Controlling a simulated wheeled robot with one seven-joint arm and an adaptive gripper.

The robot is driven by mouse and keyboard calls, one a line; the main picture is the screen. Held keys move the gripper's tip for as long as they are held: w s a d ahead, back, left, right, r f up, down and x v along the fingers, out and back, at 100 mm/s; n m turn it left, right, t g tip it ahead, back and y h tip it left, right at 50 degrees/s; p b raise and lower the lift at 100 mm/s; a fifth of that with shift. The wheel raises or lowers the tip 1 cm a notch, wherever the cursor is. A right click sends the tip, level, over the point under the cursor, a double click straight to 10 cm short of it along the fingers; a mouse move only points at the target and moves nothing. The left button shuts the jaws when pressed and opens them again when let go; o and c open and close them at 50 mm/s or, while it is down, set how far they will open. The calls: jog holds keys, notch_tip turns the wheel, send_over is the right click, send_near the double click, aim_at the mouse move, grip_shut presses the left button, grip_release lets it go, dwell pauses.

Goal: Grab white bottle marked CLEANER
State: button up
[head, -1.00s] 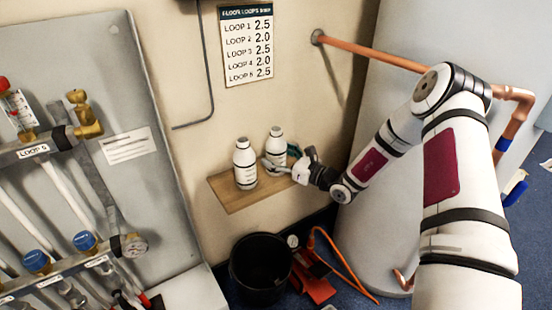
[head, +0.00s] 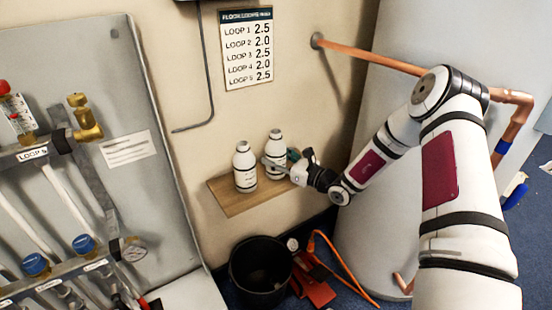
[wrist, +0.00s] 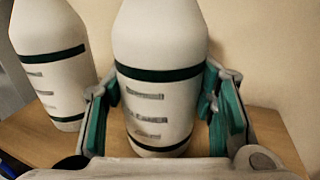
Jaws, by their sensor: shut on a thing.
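Two white bottles with dark bands stand on a small wooden shelf (head: 232,203) on the wall. My gripper (head: 281,160) is shut on the right bottle (head: 275,144). In the wrist view, its green-padded fingers (wrist: 160,108) are on both sides of that bottle (wrist: 158,45), which is upright and appears to rest on the shelf. The left bottle (head: 244,163) stands apart from my gripper; it also shows in the wrist view (wrist: 48,48).
A black bucket (head: 260,285) and a red tool (head: 318,290) with an orange hose are on the floor below. A manifold panel (head: 75,50) with valves is at left. A copper pipe (head: 370,54) and large grey cylinder (head: 372,220) are at right.

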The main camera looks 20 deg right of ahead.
aim_at(285, 152)
jog(key=shift+r+p, duration=0.65)
jog(key=shift+r, duration=0.9)
jog(key=shift+s+d+r, duration=0.15)
jog(key=shift+d+r, duration=0.05)
jog(key=shift+d, duration=0.05)
jog(key=s+d+r+p, duration=0.1)
jog(key=s+d+p, duration=0.2)
jog(key=s+d, duration=0.6)
jog(key=shift+d+r, duration=0.15)
jog(key=shift+d, duration=1.55)
